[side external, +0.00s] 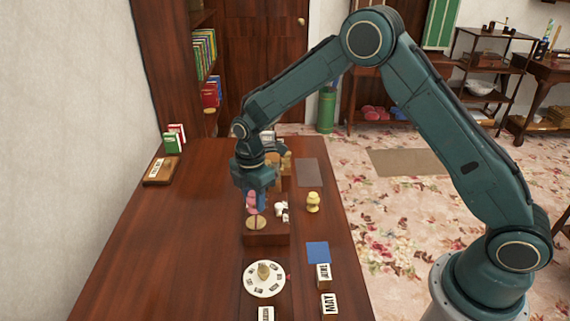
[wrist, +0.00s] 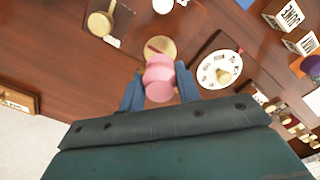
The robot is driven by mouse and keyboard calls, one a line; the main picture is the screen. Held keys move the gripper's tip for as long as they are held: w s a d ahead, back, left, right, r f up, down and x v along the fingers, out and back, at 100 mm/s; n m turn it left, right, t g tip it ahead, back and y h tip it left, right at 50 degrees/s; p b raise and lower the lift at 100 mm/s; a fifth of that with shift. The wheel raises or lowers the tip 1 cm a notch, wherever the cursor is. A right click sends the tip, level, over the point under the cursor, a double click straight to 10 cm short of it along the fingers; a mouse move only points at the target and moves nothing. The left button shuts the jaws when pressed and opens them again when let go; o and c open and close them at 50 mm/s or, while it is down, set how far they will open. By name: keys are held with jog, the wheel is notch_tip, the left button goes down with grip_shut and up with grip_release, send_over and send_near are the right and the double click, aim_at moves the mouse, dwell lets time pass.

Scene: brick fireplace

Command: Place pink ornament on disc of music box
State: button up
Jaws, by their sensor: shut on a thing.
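The pink ornament (side external: 251,203) is a small stacked, rounded figure; in the wrist view it sits between the two blue fingers (wrist: 160,78). My gripper (side external: 257,202) is shut on it and points down over the music box. The music box (side external: 267,239) is a low brown wooden box on the table. Its round tan disc (side external: 256,223) lies just below the ornament in the side view and just beyond it in the wrist view (wrist: 158,45). I cannot tell whether the ornament touches the disc.
A yellow ornament (side external: 313,202) stands right of the box. Small white pieces (side external: 281,211) are at the box's right part. A white round dial (side external: 264,291) with a tan piece, a blue square (side external: 318,252) and lettered blocks (side external: 328,305) are nearer.

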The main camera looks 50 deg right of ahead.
aim_at(255, 210)
jog(key=shift+f, duration=2.15)
jog(key=shift+f, duration=0.15)
jog(key=o, duration=1)
notch_tip(255, 210, up, 12)
jog(key=shift+f, duration=0.2)
jog(key=shift+r, duration=0.4)
